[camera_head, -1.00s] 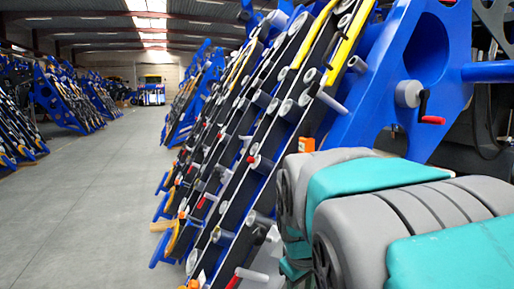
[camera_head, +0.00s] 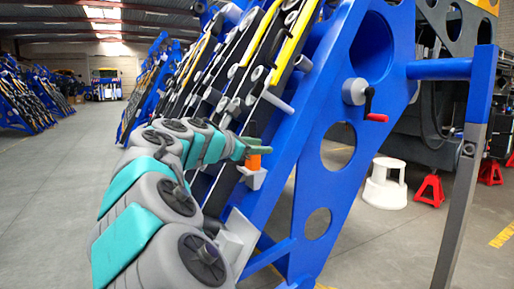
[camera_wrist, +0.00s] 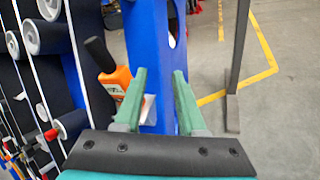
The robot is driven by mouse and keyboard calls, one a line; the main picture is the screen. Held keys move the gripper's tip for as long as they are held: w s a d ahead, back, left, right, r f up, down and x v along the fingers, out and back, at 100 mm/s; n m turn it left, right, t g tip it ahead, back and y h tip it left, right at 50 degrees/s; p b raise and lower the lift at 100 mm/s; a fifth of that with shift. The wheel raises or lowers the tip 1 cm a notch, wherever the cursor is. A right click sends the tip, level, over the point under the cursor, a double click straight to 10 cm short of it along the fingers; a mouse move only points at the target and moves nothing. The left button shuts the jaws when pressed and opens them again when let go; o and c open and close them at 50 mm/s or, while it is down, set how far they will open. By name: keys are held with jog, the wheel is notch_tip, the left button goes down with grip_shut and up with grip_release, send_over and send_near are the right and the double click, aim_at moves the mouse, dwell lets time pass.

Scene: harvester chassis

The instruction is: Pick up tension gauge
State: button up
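The orange tension gauge (camera_head: 254,162) sits at a small white holder (camera_head: 252,178) on the side of the blue chassis frame. In the wrist view the gauge (camera_wrist: 116,79) shows an orange body and a black upper end, tilted to the left. My gripper (camera_head: 246,148) is at the gauge's height in the head view, with its green fingers overlapping the gauge's top. In the wrist view my gripper (camera_wrist: 158,78) is open and empty, and the gauge is beyond and left of its left finger. Part of the gauge's lower side is hidden by that finger.
The blue frame plate (camera_head: 345,110) with large holes stands close to my arm. A red-tipped crank (camera_head: 369,100) sticks out from it. A grey-blue post (camera_head: 467,165), a white step stool (camera_head: 386,184) and red stands (camera_head: 431,190) are at right. The left aisle floor is clear.

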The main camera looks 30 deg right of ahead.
aim_at(250, 129)
jog(key=w+a+r+n+t+h, duration=0.2)
jog(key=w+a+r+n, duration=0.15)
jog(key=w+n, duration=0.2)
jog(key=x, duration=0.5)
jog(key=w+f+x, duration=0.1)
jog(key=x, duration=0.1)
jog(key=shift+w+d+p, duration=0.15)
jog(key=shift+p, duration=0.2)
grip_shut()
dwell(0.9)
